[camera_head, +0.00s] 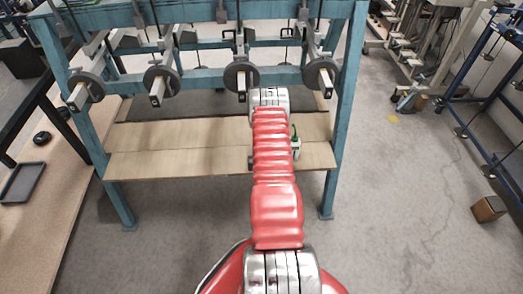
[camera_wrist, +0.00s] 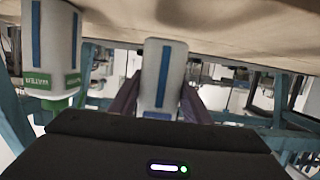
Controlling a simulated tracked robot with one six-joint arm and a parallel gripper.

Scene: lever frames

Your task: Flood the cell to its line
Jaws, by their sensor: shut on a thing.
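My gripper (camera_wrist: 160,100) shows in the wrist view, with dark fingers on both sides of a white container with a blue vertical stripe (camera_wrist: 165,65). It is shut on this container. The lower part of the container is partly hidden behind my gripper body. A second white bottle (camera_wrist: 52,45) with a blue stripe, a green label reading WATER upside down and a green cap stands to the left, apart from the fingers. In the head view, my arm hides the gripper; a small white-and-green item (camera_head: 295,143) shows beside it. I cannot make out a cell or its line.
A teal lever frame (camera_head: 345,110) with several round weights (camera_head: 163,82) stands ahead, over a wooden shelf (camera_head: 150,165). A bench with a dark tray (camera_head: 23,183) is at left. Another blue frame and a wooden block (camera_head: 488,208) are at right. The floor between is clear.

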